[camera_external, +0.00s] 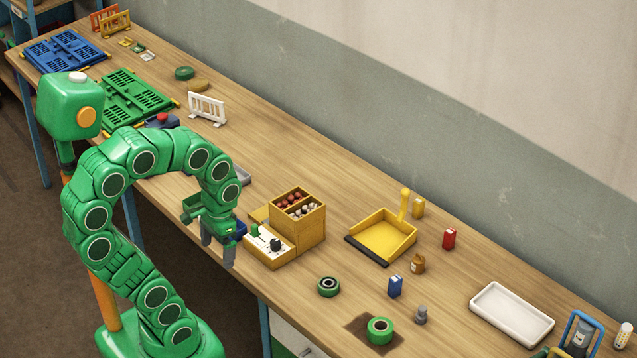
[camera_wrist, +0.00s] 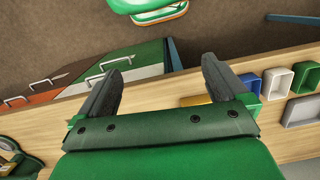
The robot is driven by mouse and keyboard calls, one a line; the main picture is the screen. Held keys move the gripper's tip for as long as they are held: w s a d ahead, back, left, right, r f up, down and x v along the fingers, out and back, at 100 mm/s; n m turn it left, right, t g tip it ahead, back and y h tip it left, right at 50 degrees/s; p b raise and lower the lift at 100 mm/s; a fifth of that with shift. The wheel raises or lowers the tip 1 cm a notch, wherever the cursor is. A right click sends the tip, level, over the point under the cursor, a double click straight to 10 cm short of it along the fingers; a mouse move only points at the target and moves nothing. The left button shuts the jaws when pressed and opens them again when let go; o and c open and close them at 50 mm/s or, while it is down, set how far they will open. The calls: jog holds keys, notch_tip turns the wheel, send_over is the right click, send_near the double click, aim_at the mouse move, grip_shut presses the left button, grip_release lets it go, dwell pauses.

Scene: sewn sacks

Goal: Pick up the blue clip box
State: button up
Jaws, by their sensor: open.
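The blue clip box (camera_external: 396,286) is a small upright blue box with a light top.
A red box (camera_external: 449,239) and yellow dustpan (camera_external: 383,238) are farther back. The yellow control box (camera_external: 270,249) and yellow organiser (camera_external: 311,232) stand between.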

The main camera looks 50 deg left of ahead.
jog(key=shift+s+f+n, duration=0.2)
jog(key=shift+s, duration=0.35)
jog(key=shift+s+f+n, duration=0.15)
jog(key=shift+s+n, duration=0.05)
jog(key=shift+s, duration=0.35)
jog(key=c, duration=0.7)
jog(key=shift+w, duration=0.1)
